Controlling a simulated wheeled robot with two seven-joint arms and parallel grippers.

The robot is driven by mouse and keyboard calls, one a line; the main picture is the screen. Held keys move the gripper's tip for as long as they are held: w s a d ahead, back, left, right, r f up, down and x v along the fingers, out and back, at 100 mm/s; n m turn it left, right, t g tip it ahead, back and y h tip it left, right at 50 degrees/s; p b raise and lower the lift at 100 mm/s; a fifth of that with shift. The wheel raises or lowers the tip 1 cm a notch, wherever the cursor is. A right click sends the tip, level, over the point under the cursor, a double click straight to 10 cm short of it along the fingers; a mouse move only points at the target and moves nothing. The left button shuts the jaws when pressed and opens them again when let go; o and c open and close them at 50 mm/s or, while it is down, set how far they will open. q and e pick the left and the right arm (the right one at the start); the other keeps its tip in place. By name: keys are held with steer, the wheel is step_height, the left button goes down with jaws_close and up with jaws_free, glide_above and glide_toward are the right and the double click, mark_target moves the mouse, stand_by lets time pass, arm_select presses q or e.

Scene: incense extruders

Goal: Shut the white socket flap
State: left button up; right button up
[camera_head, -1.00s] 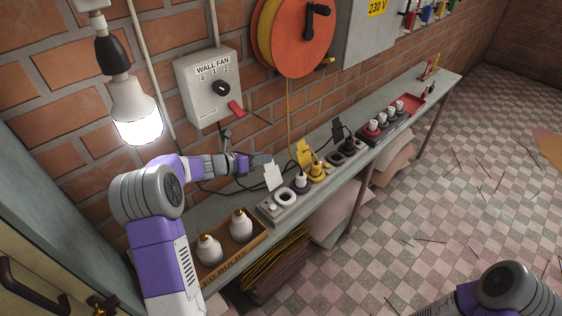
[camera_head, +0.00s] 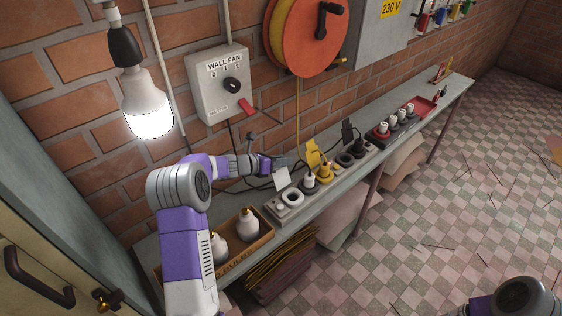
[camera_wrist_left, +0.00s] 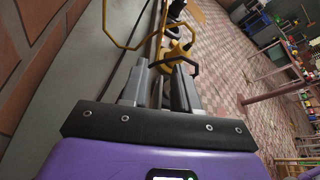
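The white socket flap (camera_head: 282,178) stands raised behind its white socket (camera_head: 290,197), which has a round ring, on the long bench. My left gripper (camera_head: 286,161) is at the upper edge of the flap, on the wall side. I cannot tell whether it touches the flap. In the left wrist view my left gripper (camera_wrist_left: 159,88) has its two grey fingers apart with nothing clear between them, and the white flap cannot be made out. My right arm shows only at the bottom right corner; its gripper is out of view.
A yellow socket (camera_head: 325,172) with a raised yellow flap (camera_head: 313,154) and a raised black flap (camera_head: 347,131) stand farther along the bench (camera_head: 452,88). A wooden box (camera_head: 262,236) with bulbs is nearer. A lit bulb (camera_head: 147,105) hangs by the wall. Black cables run behind the sockets.

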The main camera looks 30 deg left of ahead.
arm_select(q)
steer(key=shift+c, duration=0.2)
jaws_close()
stand_by(1.2)
